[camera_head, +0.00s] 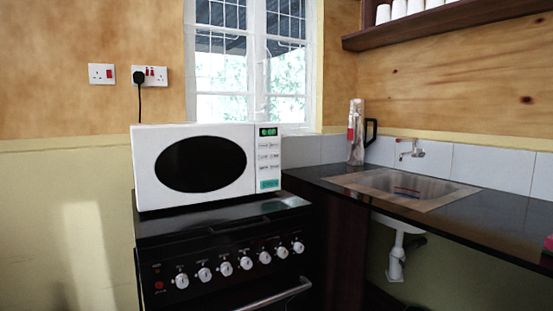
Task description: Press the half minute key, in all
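A white microwave (206,133) with a dark oval door window (200,164) stands on top of a black cooker. Its control panel (269,158) is on the right of its front. The panel has a lit green display (268,132) at the top, several small pale keys (269,156) below it, and a larger teal key (269,184) at the bottom. The key labels are too small to read. The microwave door is shut. Neither of my grippers is in view.
The black cooker (225,238) has several white knobs and a handle (275,294) in front. To the right, a dark counter (480,221) holds a sink (403,187) and a clear bottle-like container (356,135). A shelf (440,22) hangs above. Sockets (150,76) are on the left wall.

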